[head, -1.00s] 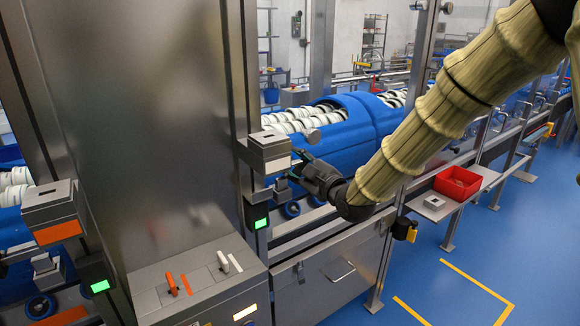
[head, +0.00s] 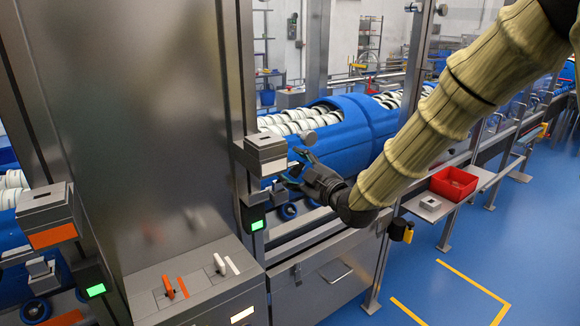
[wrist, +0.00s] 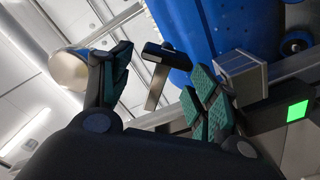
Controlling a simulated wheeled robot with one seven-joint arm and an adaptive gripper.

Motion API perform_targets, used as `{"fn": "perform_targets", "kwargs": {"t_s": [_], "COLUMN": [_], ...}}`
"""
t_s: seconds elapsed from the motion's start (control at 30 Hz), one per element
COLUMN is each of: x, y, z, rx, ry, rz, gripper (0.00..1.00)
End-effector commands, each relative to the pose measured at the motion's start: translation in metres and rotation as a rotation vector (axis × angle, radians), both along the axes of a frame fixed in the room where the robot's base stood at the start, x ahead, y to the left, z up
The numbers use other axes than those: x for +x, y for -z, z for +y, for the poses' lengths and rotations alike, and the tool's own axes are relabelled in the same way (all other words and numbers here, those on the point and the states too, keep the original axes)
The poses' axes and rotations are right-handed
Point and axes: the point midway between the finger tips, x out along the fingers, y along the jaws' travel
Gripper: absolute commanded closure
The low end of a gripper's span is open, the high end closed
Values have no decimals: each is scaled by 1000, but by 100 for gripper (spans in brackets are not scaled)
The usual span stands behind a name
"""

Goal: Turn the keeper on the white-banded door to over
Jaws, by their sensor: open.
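The door post box with the white band (head: 265,155) stands left of my gripper, above a lit green panel (head: 257,225); the panel also shows in the wrist view (wrist: 297,111). My gripper (head: 296,167) is open and empty, just right of that box. In the wrist view, its teal-padded fingers (wrist: 158,65) are spread either side of a dark crossbar on a metal stem (wrist: 157,75), which looks like the keeper. I cannot tell its exact depth between the fingers, or its setting. A small grey block (head: 279,188) sits below the white-banded box.
A blue tub (head: 345,130) with white rolls lies behind the gripper. An orange-banded box (head: 47,215) stands left. Orange (head: 168,287) and white (head: 220,263) levers sit on the console. A red bin (head: 454,183) stands right.

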Motion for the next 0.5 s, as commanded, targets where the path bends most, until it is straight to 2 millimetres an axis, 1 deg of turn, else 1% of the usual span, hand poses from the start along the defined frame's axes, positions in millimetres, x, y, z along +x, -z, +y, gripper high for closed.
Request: {"fn": "perform_targets", "kwargs": {"t_s": [0.1, 0.3, 0.5], "x": [-15, -36, -49], "y": [2, 1, 0], "z": [-11, -26, -35], "rx": [-2, 0, 0], "ry": [1, 1, 1], "rz": [6, 4, 2], "gripper": [36, 36, 36]}}
